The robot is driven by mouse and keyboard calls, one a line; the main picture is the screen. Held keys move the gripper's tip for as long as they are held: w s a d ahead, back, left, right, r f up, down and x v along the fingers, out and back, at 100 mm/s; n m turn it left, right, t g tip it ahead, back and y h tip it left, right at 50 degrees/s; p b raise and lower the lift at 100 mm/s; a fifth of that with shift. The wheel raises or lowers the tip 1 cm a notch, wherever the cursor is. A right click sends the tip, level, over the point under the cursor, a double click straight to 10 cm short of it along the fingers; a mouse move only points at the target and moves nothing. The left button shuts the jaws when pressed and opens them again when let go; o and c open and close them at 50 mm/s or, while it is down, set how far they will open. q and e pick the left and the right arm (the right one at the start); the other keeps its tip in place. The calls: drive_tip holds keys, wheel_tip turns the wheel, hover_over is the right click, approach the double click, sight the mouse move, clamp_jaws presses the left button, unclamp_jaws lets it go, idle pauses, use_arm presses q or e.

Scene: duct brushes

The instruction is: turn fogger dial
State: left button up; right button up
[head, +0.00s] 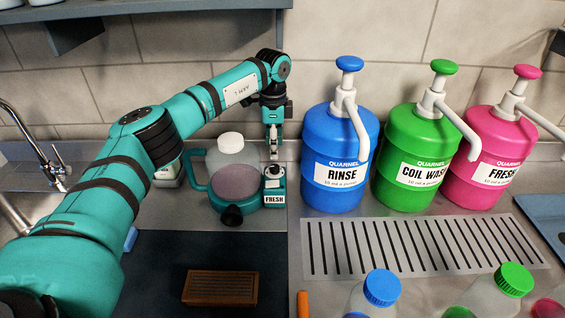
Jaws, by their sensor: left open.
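The fogger (228,190) stands on the counter left of the pump bottles. It has a teal body, a clear tank with pinkish liquid, a white cap and a dark nozzle facing the front. On its right side is a small teal housing (275,187) with a "FRESH" label. What looks like the dial sits on top of this housing, partly hidden by my gripper. My left gripper (273,151) points straight down just above the housing, its fingers open. I cannot tell whether the fingertips touch the dial. My right gripper is not in view.
Blue "RINSE" (335,190), green "COIL WASH" (400,190) and pink "FRESH" (478,190) pump bottles stand to the right. A faucet (50,165) is at left.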

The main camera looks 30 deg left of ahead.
sight(275, 166)
use_arm(q)
wheel_tip(275, 166, down, 7)
drive_tip(key=shift+r+p, duration=0.1)
drive_tip(key=shift+p, duration=0.6)
clamp_jaws()
